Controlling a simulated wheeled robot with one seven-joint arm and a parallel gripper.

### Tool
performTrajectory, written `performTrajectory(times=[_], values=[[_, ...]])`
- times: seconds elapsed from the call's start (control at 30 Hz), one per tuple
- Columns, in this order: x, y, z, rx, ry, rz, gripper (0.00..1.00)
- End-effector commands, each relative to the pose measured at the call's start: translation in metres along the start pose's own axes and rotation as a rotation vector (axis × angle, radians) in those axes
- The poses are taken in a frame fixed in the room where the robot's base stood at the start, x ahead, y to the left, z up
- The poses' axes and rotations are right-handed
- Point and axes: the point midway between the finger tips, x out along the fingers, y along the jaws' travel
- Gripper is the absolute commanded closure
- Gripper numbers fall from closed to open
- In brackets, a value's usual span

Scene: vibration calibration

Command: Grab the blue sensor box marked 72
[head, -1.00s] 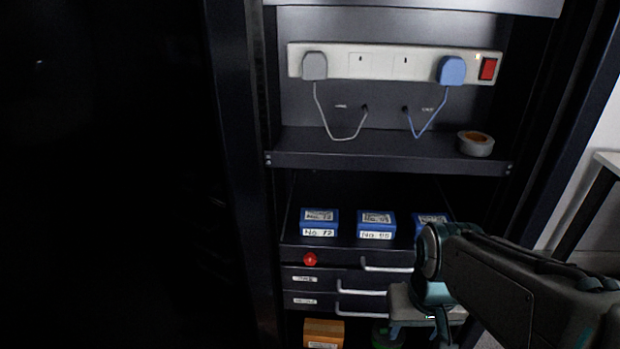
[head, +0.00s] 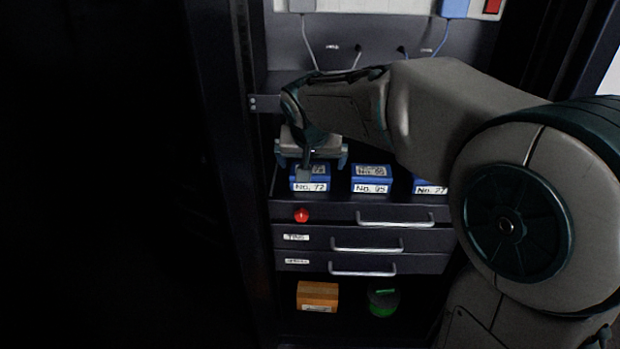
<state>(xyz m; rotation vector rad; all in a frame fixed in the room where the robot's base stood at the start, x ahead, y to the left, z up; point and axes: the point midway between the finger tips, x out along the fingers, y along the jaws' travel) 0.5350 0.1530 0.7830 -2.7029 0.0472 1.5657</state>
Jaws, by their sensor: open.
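The blue sensor box marked No. 72 (head: 310,186) sits at the left end of a row of blue boxes in the open top drawer. Its white label faces the front. My gripper (head: 311,167) is open, pointing down right over this box, with its fingers toward the box's left and right sides. The gripper hides part of the box's top. I cannot tell whether the fingers touch it.
A second blue box marked No. 05 or 95 (head: 370,180) stands to the right, then a third (head: 430,187), partly behind my arm. A red knob (head: 301,215) is on the drawer front (head: 335,212). The shelf edge (head: 262,104) is above. Below are closed drawers (head: 325,263), an orange box (head: 317,296) and a green round item (head: 384,301).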

Motion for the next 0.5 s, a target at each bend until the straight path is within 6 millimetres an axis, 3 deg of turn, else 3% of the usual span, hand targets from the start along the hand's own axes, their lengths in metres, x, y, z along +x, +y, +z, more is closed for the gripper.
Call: performTrajectory(times=[0.33,0.5], values=[[0.046,-0.005,0.004,-0.001,-0.002,-0.001,0.00],[0.051,-0.005,0.002,-0.001,0.001,-0.001,0.00]])
